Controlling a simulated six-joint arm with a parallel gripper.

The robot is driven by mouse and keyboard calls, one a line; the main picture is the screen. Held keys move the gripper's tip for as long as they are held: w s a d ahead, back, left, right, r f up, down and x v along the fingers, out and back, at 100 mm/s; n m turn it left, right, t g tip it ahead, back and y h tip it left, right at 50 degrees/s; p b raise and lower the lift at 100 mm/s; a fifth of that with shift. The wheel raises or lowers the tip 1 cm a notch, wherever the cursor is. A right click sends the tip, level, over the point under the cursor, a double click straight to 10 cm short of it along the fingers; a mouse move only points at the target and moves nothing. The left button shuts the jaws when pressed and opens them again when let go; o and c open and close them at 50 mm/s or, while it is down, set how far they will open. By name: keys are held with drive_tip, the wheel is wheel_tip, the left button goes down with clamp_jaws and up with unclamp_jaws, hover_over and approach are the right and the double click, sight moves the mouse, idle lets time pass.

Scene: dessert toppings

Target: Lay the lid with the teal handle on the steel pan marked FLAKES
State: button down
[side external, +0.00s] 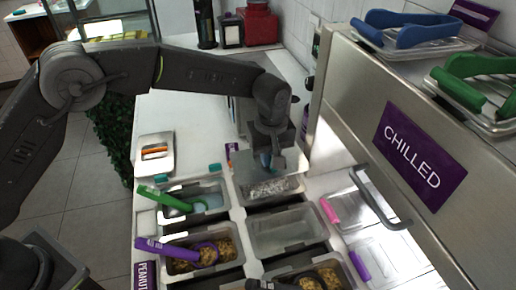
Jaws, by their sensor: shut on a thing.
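My gripper (267,158) is shut on the teal handle (265,161) of a grey lid (291,163). The lid is over the back part of a steel pan (250,203) holding pale, shredded flakes, at the back of the right column. The front part of the flakes shows uncovered. I cannot tell whether the lid touches the pan rim. My gripper hides part of the lid, and no FLAKES label is readable.
Nearby stand a pan with a green scoop (165,199), a pan with a purple scoop (176,249) and a bare-looking pan (288,232). Lids with pink (330,211) and purple (360,266) handles lie right. The CHILLED cabinet (352,95) rises close on the right.

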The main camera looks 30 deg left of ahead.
sight(269, 170)
drive_tip(key=shift+f, duration=2.55)
drive_tip(key=shift+f, duration=1.15)
idle(0.5)
drive_tip(key=c, duration=1.1)
unclamp_jaws()
drive_tip(key=shift+o, duration=0.5)
drive_tip(key=shift+r, duration=0.25)
drive_tip(key=shift+r, duration=1.05)
drive_tip(key=shift+r, duration=0.25)
drive_tip(key=shift+r, duration=2.95)
